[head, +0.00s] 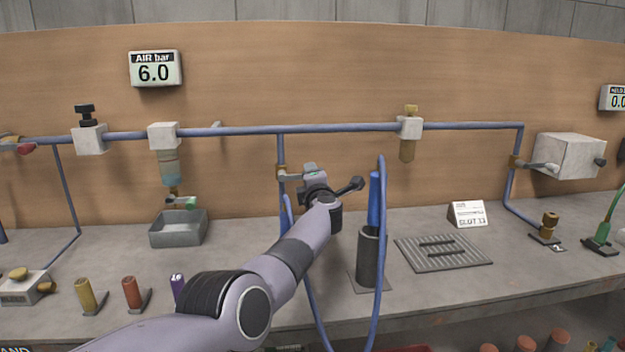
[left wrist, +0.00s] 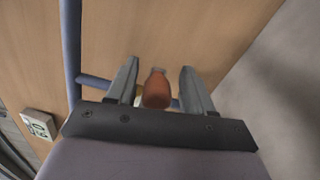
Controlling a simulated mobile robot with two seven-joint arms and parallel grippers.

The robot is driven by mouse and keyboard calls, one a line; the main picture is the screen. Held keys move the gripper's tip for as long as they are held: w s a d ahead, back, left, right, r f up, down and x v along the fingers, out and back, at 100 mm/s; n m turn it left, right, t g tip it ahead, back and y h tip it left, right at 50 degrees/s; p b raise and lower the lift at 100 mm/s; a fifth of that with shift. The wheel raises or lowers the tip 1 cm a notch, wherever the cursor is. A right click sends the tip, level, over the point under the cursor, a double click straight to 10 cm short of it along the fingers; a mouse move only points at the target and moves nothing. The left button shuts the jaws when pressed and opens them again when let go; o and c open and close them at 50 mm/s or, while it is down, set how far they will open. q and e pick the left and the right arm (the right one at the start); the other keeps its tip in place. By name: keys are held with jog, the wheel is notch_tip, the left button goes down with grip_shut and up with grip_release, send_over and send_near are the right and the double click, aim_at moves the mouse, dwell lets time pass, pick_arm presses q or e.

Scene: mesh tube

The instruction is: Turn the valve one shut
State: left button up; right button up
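A brass-coloured valve (head: 281,172) sits on the drop pipe near the middle of the bench; no number shows on it, so I cannot tell if it is valve one. My left gripper (head: 311,172) is just right of it in the picture and partly covers the area. In the left wrist view a reddish-brown rounded piece (left wrist: 157,90) lies between the two spread fingers of the left gripper (left wrist: 160,82), with a gap at the left finger. Whether it is a handle or a valve body is unclear. My right gripper is not in view.
A blue pipe (head: 330,128) runs along the wooden back panel. A blue hose (head: 381,250) loops beside a dark holder (head: 371,258) right of my arm. A grey tray (head: 178,228) stands left. A ribbed plate (head: 443,251) lies right. A display (head: 155,69) reads 6.0.

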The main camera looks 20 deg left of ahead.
pick_arm(q)
jog(key=shift+r, duration=0.1)
notch_tip(320, 180, up, 7)
jog(key=p, duration=0.3)
notch_tip(320, 180, up, 13)
jog(key=p, duration=0.1)
jog(key=shift+p, duration=0.35)
